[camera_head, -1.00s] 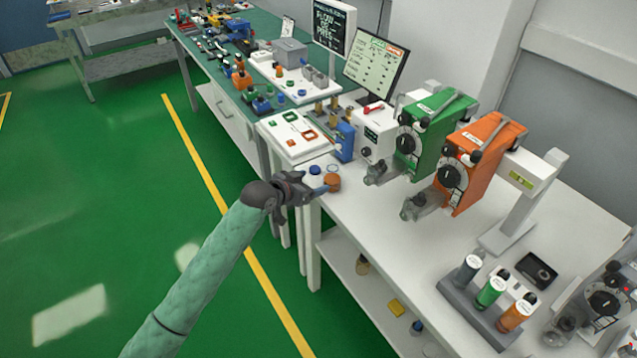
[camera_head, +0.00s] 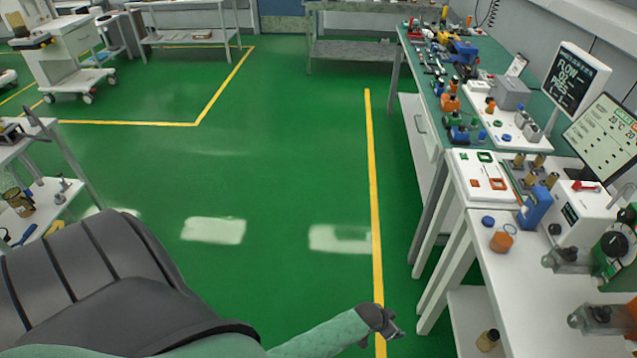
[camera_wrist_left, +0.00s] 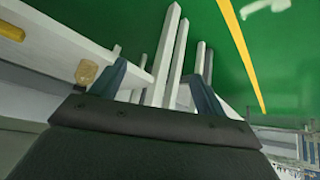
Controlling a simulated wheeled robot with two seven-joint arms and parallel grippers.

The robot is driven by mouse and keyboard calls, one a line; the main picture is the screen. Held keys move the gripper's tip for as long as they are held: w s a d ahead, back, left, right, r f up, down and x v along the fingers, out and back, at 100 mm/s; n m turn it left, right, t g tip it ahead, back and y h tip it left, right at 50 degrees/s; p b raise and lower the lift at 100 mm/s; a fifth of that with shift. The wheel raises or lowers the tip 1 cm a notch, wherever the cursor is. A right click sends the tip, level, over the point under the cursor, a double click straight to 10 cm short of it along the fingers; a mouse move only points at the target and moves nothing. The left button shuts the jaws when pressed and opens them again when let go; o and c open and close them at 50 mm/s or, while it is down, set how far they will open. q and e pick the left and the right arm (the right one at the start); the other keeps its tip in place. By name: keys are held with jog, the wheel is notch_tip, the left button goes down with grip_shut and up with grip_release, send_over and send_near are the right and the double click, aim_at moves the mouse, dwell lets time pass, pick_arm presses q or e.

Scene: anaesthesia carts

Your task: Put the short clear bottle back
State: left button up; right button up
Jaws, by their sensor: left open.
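On the near corner of the white bench, a small round blue top (camera_head: 488,221) shows next to an orange-brown squat container (camera_head: 502,242). The blue top may be the cap of the short clear bottle; I cannot make out a clear body under it. My left gripper (camera_head: 392,330) is out over the green floor, left of the bench and apart from it. In the left wrist view its two fingers (camera_wrist_left: 160,92) are spread with nothing between them. My right gripper is not in view.
The white bench (camera_head: 530,285) carries a blue device and a white box farther back. A brown bottle (camera_head: 488,340) stands on its lower shelf; an amber bottle (camera_wrist_left: 87,72) shows in the left wrist view. The green floor (camera_head: 280,180) left of the yellow line is clear.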

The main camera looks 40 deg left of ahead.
pick_arm(q)
jog(key=s+a+f+g+y, duration=0.1)
jog(key=s+f, duration=0.6)
jog(key=s, duration=0.3)
jog(key=s+a+f+g+y, duration=0.1)
jog(key=s+a+f+g, duration=0.1)
jog(key=s+f, duration=0.6)
jog(key=s+a+f+n+g, duration=0.1)
jog(key=s+f, duration=0.6)
jog(key=s, duration=0.7)
jog(key=shift+a+f+g+y, duration=0.15)
jog(key=shift+g+y, duration=0.25)
jog(key=shift+g, duration=0.1)
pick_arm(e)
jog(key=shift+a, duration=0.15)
pick_arm(q)
jog(key=shift+w+d+r, duration=0.2)
jog(key=shift+w+r, duration=0.05)
jog(key=shift+r, duration=0.25)
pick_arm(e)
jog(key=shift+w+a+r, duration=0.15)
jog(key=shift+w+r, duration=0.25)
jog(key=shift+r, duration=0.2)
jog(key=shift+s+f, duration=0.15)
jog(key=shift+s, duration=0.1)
